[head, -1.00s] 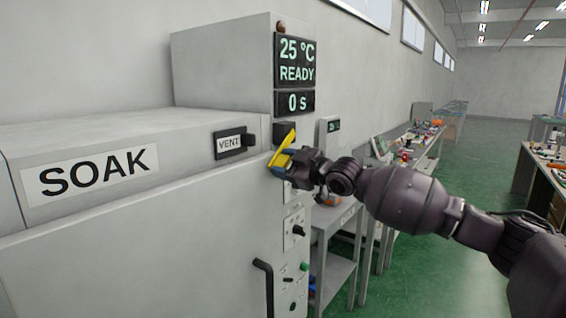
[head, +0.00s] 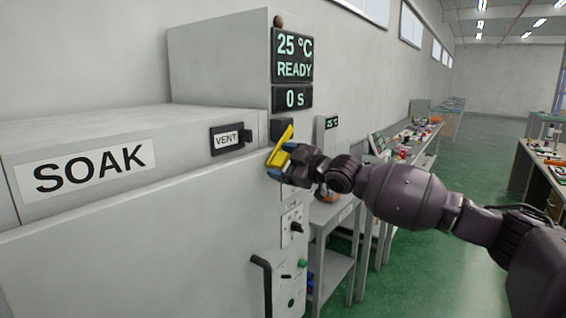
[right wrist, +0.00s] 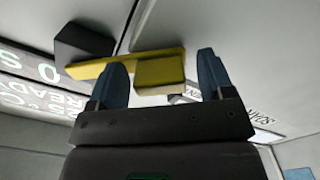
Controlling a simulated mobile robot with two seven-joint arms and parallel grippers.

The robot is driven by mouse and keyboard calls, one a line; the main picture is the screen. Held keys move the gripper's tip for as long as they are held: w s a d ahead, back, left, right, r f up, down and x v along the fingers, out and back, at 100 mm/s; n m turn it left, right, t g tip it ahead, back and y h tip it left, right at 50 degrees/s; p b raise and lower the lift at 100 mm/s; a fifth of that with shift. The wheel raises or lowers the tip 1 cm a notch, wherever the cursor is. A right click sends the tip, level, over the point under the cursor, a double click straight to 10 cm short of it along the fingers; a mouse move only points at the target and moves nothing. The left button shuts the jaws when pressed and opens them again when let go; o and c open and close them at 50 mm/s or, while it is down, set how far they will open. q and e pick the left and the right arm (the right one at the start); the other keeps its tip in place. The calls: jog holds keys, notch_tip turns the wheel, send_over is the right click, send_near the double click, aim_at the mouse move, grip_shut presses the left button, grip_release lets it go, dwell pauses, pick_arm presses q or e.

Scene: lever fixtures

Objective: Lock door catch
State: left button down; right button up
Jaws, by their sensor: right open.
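The door catch is a yellow lever (head: 284,142) on a dark block (head: 282,129) at the right edge of the grey oven's front, below the display. It slants down to the left. My right gripper (head: 281,160) is at the lever's lower end. In the right wrist view the yellow lever (right wrist: 160,70) has a thick end block between the two blue fingertips of my right gripper (right wrist: 160,65). The fingers are open, with a gap beside the block on the right. The dark block (right wrist: 82,43) is just beyond the left finger. My left gripper is not in view.
The oven door (head: 130,240) has a black handle (head: 263,285) low on the right. A VENT slider (head: 230,138) is left of the lever. A panel with knobs (head: 293,228) is below. Benches (head: 405,140) stand behind my arm; green floor (head: 440,250) is clear to the right.

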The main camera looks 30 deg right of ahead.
jog(key=p+v, duration=0.1)
jog(key=v, duration=0.9)
jog(key=shift+s+d, duration=0.15)
jog(key=shift+s, duration=0.2)
dwell(0.7)
